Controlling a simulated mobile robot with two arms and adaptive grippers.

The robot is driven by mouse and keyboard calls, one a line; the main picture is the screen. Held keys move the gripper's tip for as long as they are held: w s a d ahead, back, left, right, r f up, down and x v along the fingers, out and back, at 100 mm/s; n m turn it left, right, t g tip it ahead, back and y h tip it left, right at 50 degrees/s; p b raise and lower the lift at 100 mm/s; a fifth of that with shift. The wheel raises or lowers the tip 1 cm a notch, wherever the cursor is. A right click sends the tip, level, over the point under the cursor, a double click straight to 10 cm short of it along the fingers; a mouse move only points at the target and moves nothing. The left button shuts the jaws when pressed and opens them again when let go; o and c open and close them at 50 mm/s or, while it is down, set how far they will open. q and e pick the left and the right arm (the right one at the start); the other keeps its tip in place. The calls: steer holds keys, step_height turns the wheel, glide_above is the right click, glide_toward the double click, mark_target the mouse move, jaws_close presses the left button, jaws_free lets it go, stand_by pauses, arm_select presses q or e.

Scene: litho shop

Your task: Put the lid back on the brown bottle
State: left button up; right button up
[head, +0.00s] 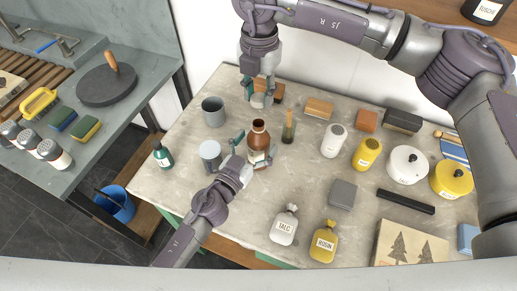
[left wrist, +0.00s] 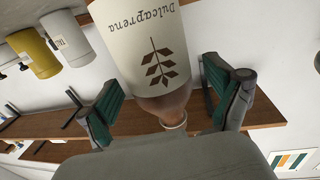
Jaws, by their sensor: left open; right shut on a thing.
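The brown bottle (head: 260,136) stands upright on the grey worktop, its mouth uncovered and dark inside. Its cream label with a leaf drawing (left wrist: 150,55) shows upside down in the left wrist view. My left gripper (head: 254,149) is open at the bottle, its green-padded fingers on either side of it. I cannot tell whether they touch it. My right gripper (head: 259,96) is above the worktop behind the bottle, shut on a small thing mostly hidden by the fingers. I cannot tell for certain that this is the lid.
A grey cup (head: 213,111), a pale grey container (head: 210,154) and a small green bottle (head: 162,155) stand left of the bottle. A brush (head: 289,127) stands close on its right. A white container (head: 333,141) and a yellow one (head: 367,154) are further right. The front left worktop is clear.

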arm_select(q)
steer(key=shift+w+d, duration=0.2)
steer(key=shift+w, duration=0.15)
jaws_close()
arm_select(e)
steer(key=shift+f, duration=2.45)
steer(key=shift+f, duration=0.9)
steer(key=shift+f, duration=0.55)
